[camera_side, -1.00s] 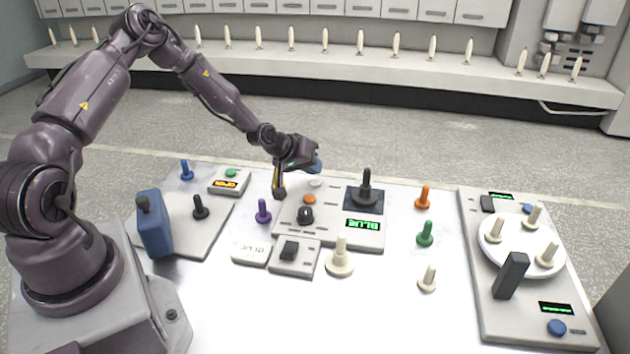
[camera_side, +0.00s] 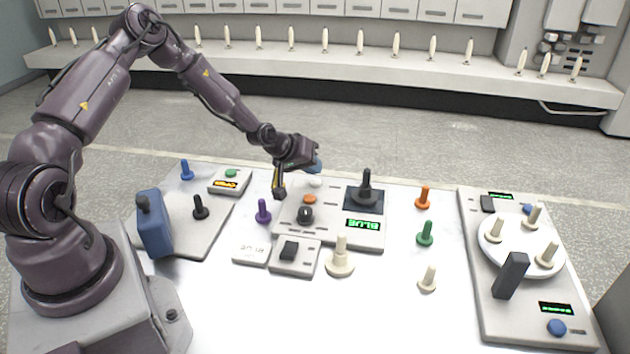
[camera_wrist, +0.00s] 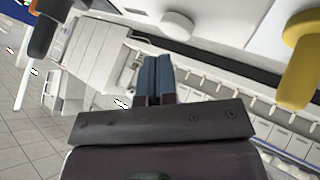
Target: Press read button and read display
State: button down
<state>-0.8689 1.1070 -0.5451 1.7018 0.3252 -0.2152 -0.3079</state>
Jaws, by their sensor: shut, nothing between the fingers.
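The middle panel (camera_side: 330,240) carries a display (camera_side: 362,225) with green letters that read BLUE. An orange button (camera_side: 309,199), a pale round button (camera_side: 315,182) and a black knob (camera_side: 305,214) are on the same panel. Which one is the read button I cannot tell from labels.
A black peg (camera_side: 367,187) stands on a dark square at the panel's back right. A small box (camera_side: 230,188) with an orange display is left. A panel with a white turntable (camera_side: 522,262) is right.

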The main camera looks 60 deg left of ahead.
aim_at(313, 180)
jog(key=shift+f, duration=0.15)
dwell(0.7)
jog(key=shift+f, duration=0.3)
jog(key=shift+f, duration=0.45)
dwell(0.7)
jog(key=shift+r, duration=0.85)
jog(key=shift+r, duration=2.55)
